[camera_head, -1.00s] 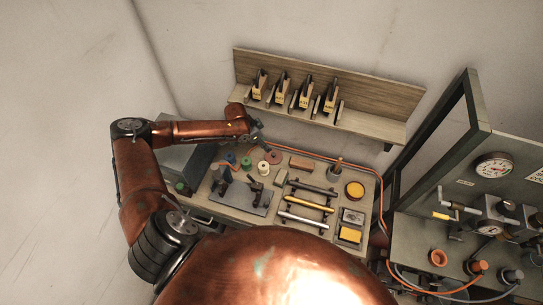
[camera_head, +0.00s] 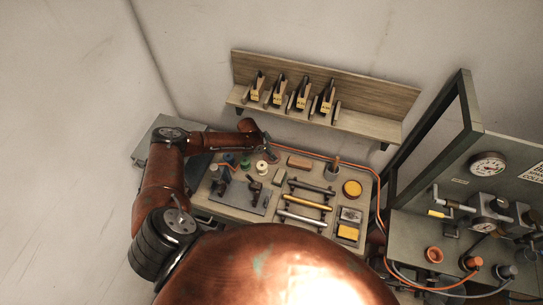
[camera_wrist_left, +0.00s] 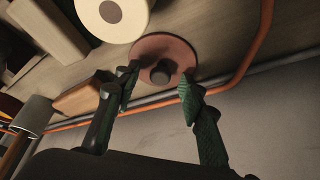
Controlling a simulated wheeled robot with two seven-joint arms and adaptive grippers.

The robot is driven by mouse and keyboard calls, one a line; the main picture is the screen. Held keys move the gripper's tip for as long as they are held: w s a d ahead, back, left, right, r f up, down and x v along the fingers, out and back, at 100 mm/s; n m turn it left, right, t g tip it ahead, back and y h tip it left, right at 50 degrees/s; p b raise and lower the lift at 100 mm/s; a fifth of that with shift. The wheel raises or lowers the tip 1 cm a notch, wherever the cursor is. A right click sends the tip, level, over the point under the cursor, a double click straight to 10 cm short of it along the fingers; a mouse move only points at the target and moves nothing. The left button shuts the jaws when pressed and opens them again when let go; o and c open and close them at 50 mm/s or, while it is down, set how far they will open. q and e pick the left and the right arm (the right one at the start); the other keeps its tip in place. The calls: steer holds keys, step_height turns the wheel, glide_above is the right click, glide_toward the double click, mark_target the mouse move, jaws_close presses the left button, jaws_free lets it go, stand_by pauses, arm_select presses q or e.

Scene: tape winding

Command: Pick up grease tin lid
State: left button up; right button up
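The grease tin lid (camera_wrist_left: 150,48) is a flat reddish-brown disc with a dark round knob (camera_wrist_left: 163,72), lying on the bench in the left wrist view. My left gripper (camera_wrist_left: 158,84) is open, with one green-padded finger on each side of the knob and a gap to it. I cannot tell how high the fingertips are above the lid. In the head view my left gripper (camera_head: 270,154) is over the back of the bench and hides most of the lid. A round tin with yellow contents (camera_head: 352,188) stands at the bench's right. My right gripper is not in view.
A cream spool (camera_head: 262,168) stands close to the lid, and a brown block (camera_head: 299,162) lies to its right. An orange cable (camera_wrist_left: 262,35) runs behind the lid along the wall. A wooden shelf (camera_head: 370,130) with several clamp-like tools hangs above.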

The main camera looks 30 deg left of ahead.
arm_select(q)
steer(key=shift+f, duration=0.1)
steer(key=shift+c, duration=0.6)
jaws_close()
